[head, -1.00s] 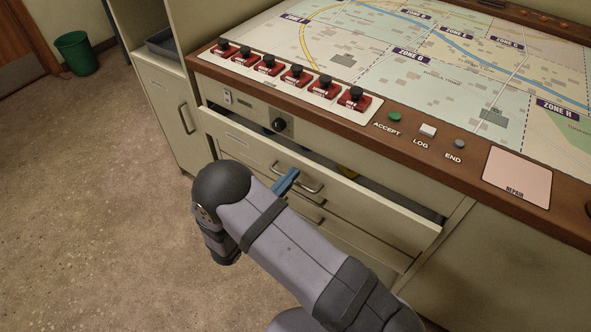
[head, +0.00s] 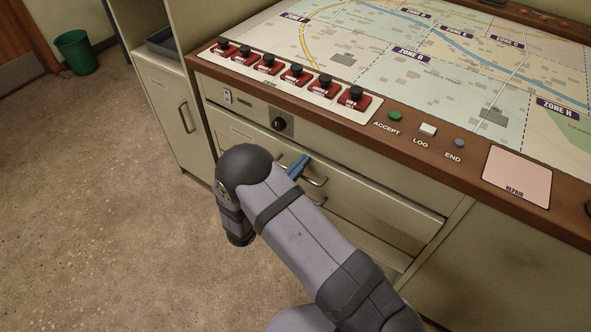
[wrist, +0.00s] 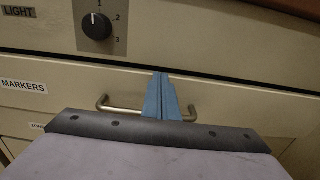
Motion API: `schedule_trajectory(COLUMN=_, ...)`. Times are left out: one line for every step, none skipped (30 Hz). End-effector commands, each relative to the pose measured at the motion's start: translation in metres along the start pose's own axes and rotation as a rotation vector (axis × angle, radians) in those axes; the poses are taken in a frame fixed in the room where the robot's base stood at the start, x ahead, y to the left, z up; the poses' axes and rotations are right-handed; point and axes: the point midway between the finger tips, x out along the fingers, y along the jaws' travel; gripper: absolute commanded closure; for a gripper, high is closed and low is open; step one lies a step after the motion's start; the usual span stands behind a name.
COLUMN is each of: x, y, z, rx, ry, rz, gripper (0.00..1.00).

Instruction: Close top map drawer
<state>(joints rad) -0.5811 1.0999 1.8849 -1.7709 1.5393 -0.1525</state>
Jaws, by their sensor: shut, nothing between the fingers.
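The top drawer (head: 375,190), a cream front with a bar handle, sits nearly flush under the control panel in the head view. A thin dark line runs along its top edge, so I cannot tell if it is fully shut. In the wrist view its front (wrist: 240,105) carries a "MARKERS" label, and the handle (wrist: 103,102) shows on both sides of my fingers. My gripper (head: 304,160) is shut and empty, its blue fingers at the handle. In the wrist view my gripper (wrist: 161,76) points at the drawer front; contact is hard to tell.
A black dial (head: 279,124) is on the panel above the drawer. The wooden console edge (head: 410,148) with red switches (head: 294,76) overhangs it. Another drawer lies below. A side cabinet (head: 170,105) stands left; the floor (head: 100,210) there is clear.

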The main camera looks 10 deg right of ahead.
Motion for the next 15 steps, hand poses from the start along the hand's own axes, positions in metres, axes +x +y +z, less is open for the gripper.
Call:
schedule_trajectory(x=0.001, y=0.000, z=0.000, rx=0.000, ry=0.000, rz=0.001, gripper=1.00)
schedule_trajectory(x=0.000, y=0.001, z=0.000, rx=-0.001, ry=0.000, rz=0.002, gripper=1.00)
schedule_trajectory(x=0.000, y=0.001, z=0.000, rx=-0.001, ry=0.000, rz=0.002, gripper=1.00)
schedule_trajectory(x=0.000, y=0.001, z=0.000, rx=-0.001, ry=0.000, rz=0.002, gripper=1.00)
schedule_trajectory(x=0.000, y=0.001, z=0.000, rx=-0.001, ry=0.000, rz=0.002, gripper=1.00)
schedule_trajectory(x=0.000, y=0.001, z=0.000, rx=-0.001, ry=0.000, rz=0.002, gripper=1.00)
schedule_trajectory(x=0.000, y=0.000, z=0.000, rx=-0.001, ry=0.000, rz=0.002, gripper=1.00)
schedule_trajectory(x=0.000, y=0.000, z=0.000, rx=-0.001, ry=0.000, rz=0.002, gripper=1.00)
schedule_trajectory(x=0.000, y=0.000, z=0.000, rx=-0.001, ry=0.000, rz=0.002, gripper=1.00)
schedule_trajectory(x=-0.001, y=0.001, z=0.000, rx=-0.001, ry=0.000, rz=0.002, gripper=1.00)
schedule_trajectory(x=-0.002, y=0.001, z=0.000, rx=-0.001, ry=0.000, rz=0.002, gripper=1.00)
schedule_trajectory(x=-0.003, y=0.001, z=0.000, rx=-0.001, ry=0.000, rz=0.003, gripper=1.00)
schedule_trajectory(x=-0.004, y=0.001, z=0.000, rx=-0.001, ry=0.000, rz=0.003, gripper=1.00)
schedule_trajectory(x=-0.006, y=0.001, z=0.000, rx=-0.001, ry=0.000, rz=0.004, gripper=1.00)
schedule_trajectory(x=-0.010, y=0.001, z=0.000, rx=-0.002, ry=0.000, rz=0.005, gripper=1.00)
